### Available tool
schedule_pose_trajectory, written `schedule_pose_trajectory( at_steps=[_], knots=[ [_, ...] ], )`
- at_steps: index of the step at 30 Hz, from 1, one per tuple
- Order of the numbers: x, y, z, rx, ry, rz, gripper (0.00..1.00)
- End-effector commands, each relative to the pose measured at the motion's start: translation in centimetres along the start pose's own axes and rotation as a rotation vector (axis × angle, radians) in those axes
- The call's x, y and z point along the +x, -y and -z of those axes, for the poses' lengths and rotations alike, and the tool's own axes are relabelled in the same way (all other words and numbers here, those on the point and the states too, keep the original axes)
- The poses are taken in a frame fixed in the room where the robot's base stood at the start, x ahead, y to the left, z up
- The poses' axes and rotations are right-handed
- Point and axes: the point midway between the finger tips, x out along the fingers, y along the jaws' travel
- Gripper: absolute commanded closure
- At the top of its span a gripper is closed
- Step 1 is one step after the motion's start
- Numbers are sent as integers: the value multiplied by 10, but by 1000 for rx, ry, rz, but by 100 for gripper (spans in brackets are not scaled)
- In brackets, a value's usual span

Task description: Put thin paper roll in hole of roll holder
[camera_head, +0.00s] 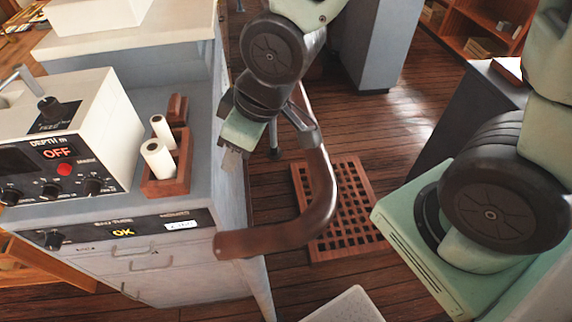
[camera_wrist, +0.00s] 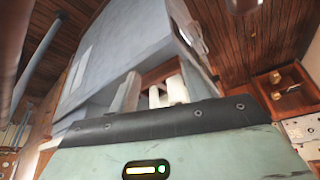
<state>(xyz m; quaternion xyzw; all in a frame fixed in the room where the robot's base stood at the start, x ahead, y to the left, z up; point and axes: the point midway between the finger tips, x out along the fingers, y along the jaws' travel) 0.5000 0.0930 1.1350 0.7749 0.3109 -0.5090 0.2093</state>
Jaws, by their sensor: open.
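A brown wooden roll holder (camera_head: 180,182) stands on the grey console top, beside the white depth instrument. Two white paper rolls sit tilted at it: a thicker one (camera_head: 158,160) in front and a thinner one (camera_head: 162,131) behind. Whether the thin roll is seated in a hole cannot be told. My gripper (camera_head: 232,160) is open, to the right of the holder near the console's right edge, apart from the rolls. In the wrist view my gripper (camera_wrist: 153,90) points toward the holder (camera_wrist: 158,72); pale roll shapes show between or behind the fingers.
The depth instrument (camera_head: 75,135) stands left of the holder. A small wooden block (camera_head: 177,108) sits behind it. A curved brown handrail (camera_head: 320,195) runs along the console's right side, close to my arm. A wooden floor grating (camera_head: 345,205) lies beyond.

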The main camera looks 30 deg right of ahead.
Motion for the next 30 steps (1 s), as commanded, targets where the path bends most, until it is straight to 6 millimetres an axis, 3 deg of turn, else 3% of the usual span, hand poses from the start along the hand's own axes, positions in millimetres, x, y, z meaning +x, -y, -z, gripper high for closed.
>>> schedule_pose_trajectory(
  at_steps=[6, 12, 22, 30],
  knots=[
    [-53, 40, -53, 71, 263, 14, 52],
    [-74, 55, -75, 99, 365, 30, 52],
    [-75, 56, -76, 101, 372, 31, 52],
    [-41, 56, -91, 101, 371, 30, 52]
  ],
)
